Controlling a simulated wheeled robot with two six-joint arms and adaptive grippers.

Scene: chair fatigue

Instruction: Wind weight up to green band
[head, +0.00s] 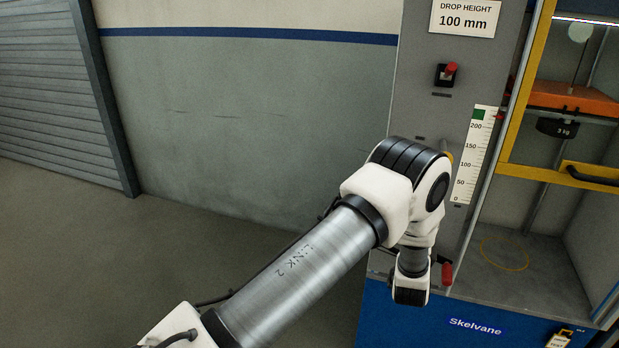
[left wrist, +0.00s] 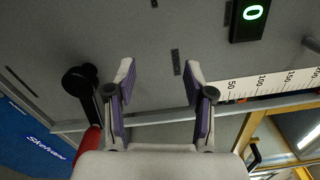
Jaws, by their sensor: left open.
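The weight (head: 557,128), a black block marked in kg, hangs below an orange part inside the cabinet. The green band (head: 480,115) is at the top of the white height scale (head: 472,155); the scale also shows in the left wrist view (left wrist: 262,84). A black crank with a red grip (left wrist: 88,143) is on the grey panel, partly hidden by my gripper; a red grip also shows in the head view (head: 447,273). My left gripper (left wrist: 160,72) is open and empty, facing the panel, right of the crank hub. The head view hides its fingers. My right gripper is not seen.
A red switch (head: 447,75) and a drop height sign (head: 466,18) are on the panel above my arm. A yellow-framed guard (head: 522,95) with a black handle stands right of the scale. Open floor lies left.

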